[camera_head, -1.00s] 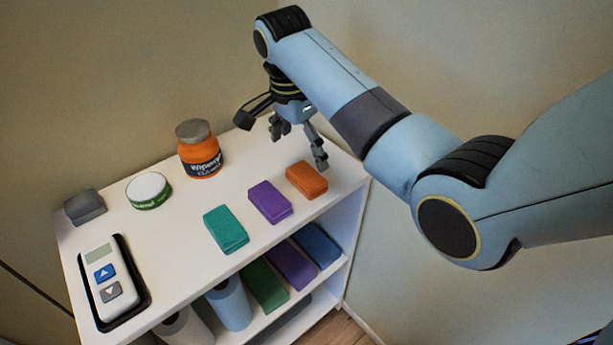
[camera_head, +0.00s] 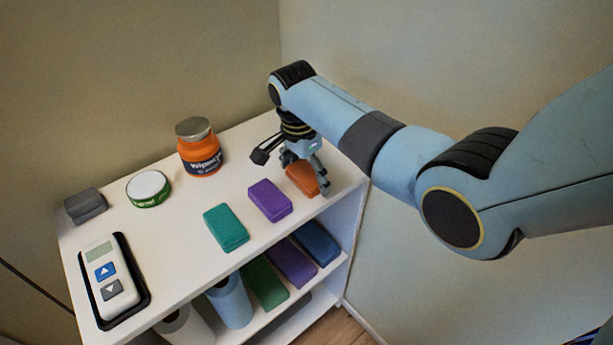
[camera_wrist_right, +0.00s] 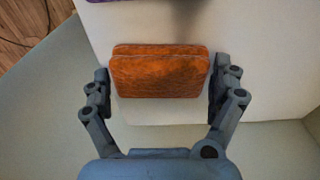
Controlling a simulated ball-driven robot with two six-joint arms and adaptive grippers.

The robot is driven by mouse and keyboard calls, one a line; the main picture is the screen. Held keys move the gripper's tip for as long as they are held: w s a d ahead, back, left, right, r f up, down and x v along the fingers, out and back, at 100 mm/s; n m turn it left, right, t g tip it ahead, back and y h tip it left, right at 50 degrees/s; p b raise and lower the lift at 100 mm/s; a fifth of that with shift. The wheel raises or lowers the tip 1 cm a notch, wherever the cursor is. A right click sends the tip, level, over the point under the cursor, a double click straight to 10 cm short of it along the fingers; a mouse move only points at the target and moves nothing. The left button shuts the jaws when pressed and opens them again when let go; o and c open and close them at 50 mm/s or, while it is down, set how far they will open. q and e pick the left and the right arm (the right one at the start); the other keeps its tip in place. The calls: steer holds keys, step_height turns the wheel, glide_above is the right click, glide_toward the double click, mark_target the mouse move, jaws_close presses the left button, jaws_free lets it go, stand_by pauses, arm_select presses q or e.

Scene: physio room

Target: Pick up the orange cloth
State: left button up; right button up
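The orange cloth (camera_head: 301,179) is a folded block on the white shelf top, at the right end of a row of folded cloths. My right gripper (camera_head: 305,175) is over it and partly hides it. In the right wrist view the orange cloth (camera_wrist_right: 159,72) lies between the two open fingers of my right gripper (camera_wrist_right: 158,90), with a gap on each side. I cannot tell its exact height above the shelf top. My left gripper is in neither view.
A purple cloth (camera_head: 269,200) and a teal cloth (camera_head: 226,228) lie left of the orange one. An orange jar (camera_head: 201,158), a round tin (camera_head: 148,189), a grey block (camera_head: 86,205) and a controller in a tray (camera_head: 146,291) stand farther left. The wall rises behind.

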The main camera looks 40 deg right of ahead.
mark_target(308, 170)
steer(key=c, duration=0.7)
steer(key=shift+o, duration=0.2)
steer(key=shift+r, duration=0.6)
step_height(308, 170, up, 3)
steer(key=shift+w+r, duration=0.1)
steer(key=s+d+r, duration=0.1)
steer(key=s+r, duration=0.1)
steer(key=s, duration=0.1)
steer(key=s+d+r, duration=0.2)
steer(key=s, duration=0.2)
steer(key=s+d+r, duration=0.1)
steer(key=s+r, duration=0.1)
steer(key=s, duration=0.2)
steer(key=shift+d+r+p, duration=0.25)
steer(key=shift+r+p, duration=0.05)
steer(key=shift+r, duration=0.05)
